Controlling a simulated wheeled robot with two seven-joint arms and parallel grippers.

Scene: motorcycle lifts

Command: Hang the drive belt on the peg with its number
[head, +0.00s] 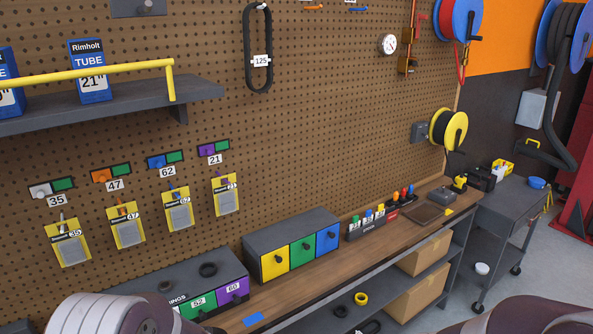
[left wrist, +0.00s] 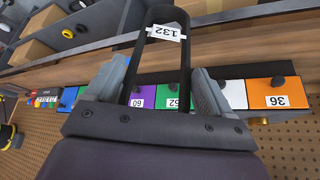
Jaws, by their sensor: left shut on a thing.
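A black drive belt (left wrist: 184,62) with a white tag reading 132, upside down in the left wrist view, is between the fingers of my left gripper (left wrist: 160,88). The gripper is shut on it, and the belt's loop extends beyond the fingertips. In the head view, a grey plate with a peg (head: 146,8) is cut off at the top edge; no number shows on it. Another black belt (head: 248,60) tagged 125 hangs on the pegboard to its right. The head view shows neither my left gripper nor the held belt. My right gripper is out of view.
A shelf (head: 200,90) with a yellow rail (head: 90,74) juts out at left. Numbered pegs with yellow packets (head: 126,226) are below it. Drawer units (head: 292,240) stand on the wooden bench (head: 300,288). The pegboard between belt 125 and the gauge (head: 387,44) is clear.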

